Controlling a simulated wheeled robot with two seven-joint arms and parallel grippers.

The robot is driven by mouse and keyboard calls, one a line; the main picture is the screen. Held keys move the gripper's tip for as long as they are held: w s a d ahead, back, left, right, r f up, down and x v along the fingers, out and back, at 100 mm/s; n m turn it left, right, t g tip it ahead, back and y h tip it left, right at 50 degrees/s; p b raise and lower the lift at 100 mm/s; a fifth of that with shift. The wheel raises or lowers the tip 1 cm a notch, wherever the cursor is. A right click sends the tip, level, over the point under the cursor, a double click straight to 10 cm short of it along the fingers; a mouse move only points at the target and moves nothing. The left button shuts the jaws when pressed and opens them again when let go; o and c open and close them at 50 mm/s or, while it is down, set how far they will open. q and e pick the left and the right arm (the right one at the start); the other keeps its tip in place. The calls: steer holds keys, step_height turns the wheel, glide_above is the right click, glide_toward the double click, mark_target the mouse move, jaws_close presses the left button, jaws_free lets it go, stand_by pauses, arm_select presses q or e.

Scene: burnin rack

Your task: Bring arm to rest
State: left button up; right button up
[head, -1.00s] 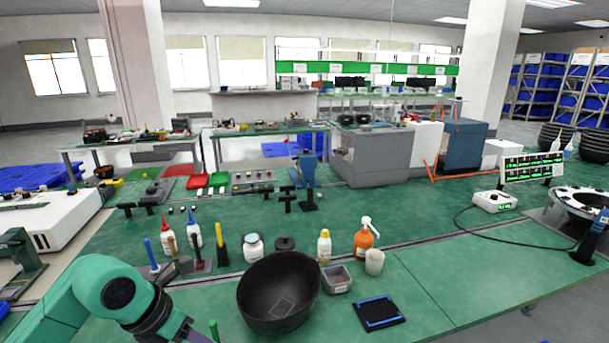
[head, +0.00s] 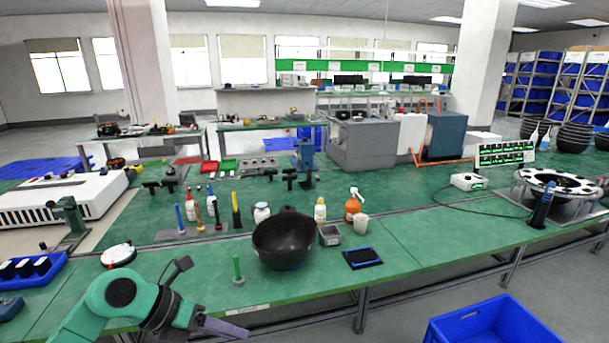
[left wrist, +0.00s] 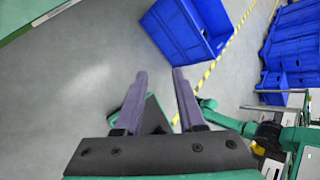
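My left arm comes in at the lower left of the head view, in front of the green bench's near edge. Its left gripper (head: 225,328) is low there, pointing right, apart from the things on the bench. In the left wrist view the two purple-grey fingers of the left gripper (left wrist: 161,74) stand apart with nothing between them, above the grey floor. My right gripper cannot be made out in either view.
The green bench (head: 430,240) holds a black bowl (head: 284,243), a green-handled tool (head: 237,268), bottles and a dark tray (head: 362,258). A blue crate (head: 490,325) stands on the floor at the lower right. Blue crates also show in the left wrist view (left wrist: 190,30).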

arm_select(q)
steer(key=w+a+f+n+t+h, duration=0.35)
steer(key=w+f+n+t, duration=0.5)
steer(key=n, duration=0.55)
steer(key=s+a+f+n+t+y, duration=0.1)
steer(key=a+f+n+y, duration=0.4)
steer(key=f, duration=0.4)
steer(key=s+a+f+n+y, duration=0.1)
steer(key=a+f+n+y, duration=0.15)
steer(key=f+n, duration=0.55)
steer(key=s+a+f+n+g+y, duration=0.2)
steer(key=s+f+n, duration=0.1)
steer(key=s+f, duration=0.55)
steer(key=s+a+f+n+g+y, duration=0.2)
steer(key=s+f+g, duration=0.1)
steer(key=s+f, duration=0.55)
steer(key=s+d+f+n+g, duration=0.1)
steer(key=s+f+g, duration=0.1)
steer(key=s, duration=0.5)
steer(key=s+d+f+n+g, duration=0.1)
steer(key=s+f+n+g, duration=0.1)
steer(key=s+f, duration=0.3)
steer(key=s+d+f+n+g, duration=0.1)
steer(key=s+f, duration=0.3)
steer(key=s, duration=0.6)
steer(key=shift+s+d+n+g, duration=0.3)
steer(key=shift+n+g, duration=0.1)
steer(key=shift+g, duration=0.35)
